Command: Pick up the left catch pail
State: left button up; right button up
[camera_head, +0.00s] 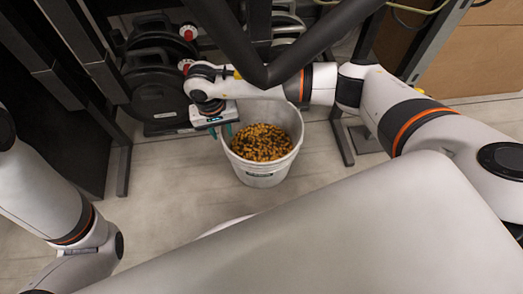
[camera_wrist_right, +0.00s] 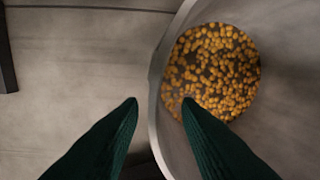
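A white pail (camera_head: 250,174) stands upright on the floor, partly filled with yellow-brown seeds (camera_head: 262,143). It is the only pail I clearly see. My right gripper (camera_head: 222,132) is at its left rim, pointing down. The right wrist view shows the gripper (camera_wrist_right: 160,104) open, with one dark green finger outside the pail wall (camera_wrist_right: 158,95) and the other over the inside. The rim runs between the fingers, and I see no firm contact. My left arm shows at the lower left of the head view, but its gripper is out of view.
Black seed-meter units (camera_head: 155,80) with red knobs stand behind and left of the pail. Dark frame posts (camera_head: 124,170) rise on both sides, and a thick black bar (camera_head: 262,62) crosses above. The floor (camera_head: 160,190) left of the pail is clear.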

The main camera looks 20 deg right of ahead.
notch_tip(320, 180, down, 3)
jog(key=shift+d+f+b, duration=0.1)
jog(key=shift+b, duration=0.55)
jog(key=shift+c, duration=0.5)
grip_shut()
jog(key=shift+w+r, duration=0.1)
jog(key=shift+r, duration=0.1)
dwell(0.3)
